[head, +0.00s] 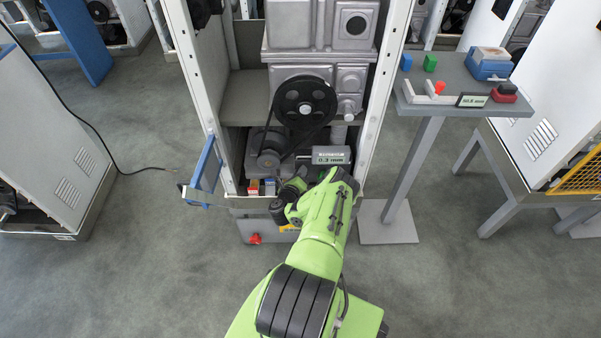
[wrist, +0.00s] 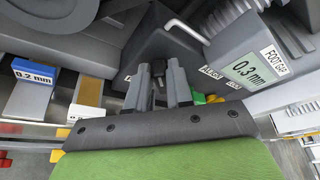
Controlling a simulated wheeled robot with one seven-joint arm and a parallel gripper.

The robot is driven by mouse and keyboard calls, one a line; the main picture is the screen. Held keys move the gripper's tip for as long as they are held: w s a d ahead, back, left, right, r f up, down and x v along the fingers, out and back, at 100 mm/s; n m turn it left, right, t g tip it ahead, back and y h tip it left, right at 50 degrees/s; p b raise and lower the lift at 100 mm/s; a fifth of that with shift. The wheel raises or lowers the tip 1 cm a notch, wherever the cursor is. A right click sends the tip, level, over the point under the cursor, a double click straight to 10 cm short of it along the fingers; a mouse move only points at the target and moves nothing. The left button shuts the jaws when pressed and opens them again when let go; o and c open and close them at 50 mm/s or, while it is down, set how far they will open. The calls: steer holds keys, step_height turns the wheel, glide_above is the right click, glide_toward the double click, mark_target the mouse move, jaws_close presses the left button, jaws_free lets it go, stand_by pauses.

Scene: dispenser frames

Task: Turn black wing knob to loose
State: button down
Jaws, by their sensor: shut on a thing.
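My gripper (wrist: 160,72) reaches into the low front of the open dispenser frame, beside the grey motor base. Its two grey fingers are close together and shut on a small dark part, which I take to be the black wing knob. The fingers hide most of the knob, so its angle cannot be told. In the head view my gripper's fingers are hidden behind my green wrist. A grey gauge reading 0.3 mm, labelled FOOT GAP, stands right of my fingers in the wrist view (wrist: 252,66); it also shows in the head view (head: 331,155).
A blue-topped block marked 0.2 mm (wrist: 33,72) and a tan-topped block (wrist: 90,92) lie left of my gripper. A black pulley (head: 304,102) with a belt is above. A blue-edged door (head: 205,165) stands open at left. A grey side stand (head: 455,88) is at right.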

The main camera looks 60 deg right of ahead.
steer(key=shift+w+a+f+n+g+h+b, duration=0.1)
steer(key=shift+f+n+g+h+b, duration=0.35)
steer(key=shift+n, duration=0.7)
steer(key=shift+w+r+n+h+b, duration=0.1)
steer(key=shift+n+h+b, duration=0.15)
steer(key=shift+n+h, duration=0.7)
steer(key=shift+w+a+f+n+g+h+b, duration=0.1)
steer(key=shift+f+n+g+h+b, duration=0.2)
steer(key=shift+n, duration=1.1)
steer(key=shift+n+t, duration=0.25)
steer(key=shift+n, duration=0.05)
steer(key=c, duration=1.1)
jaws_free()
steer(key=shift+d, duration=0.1)
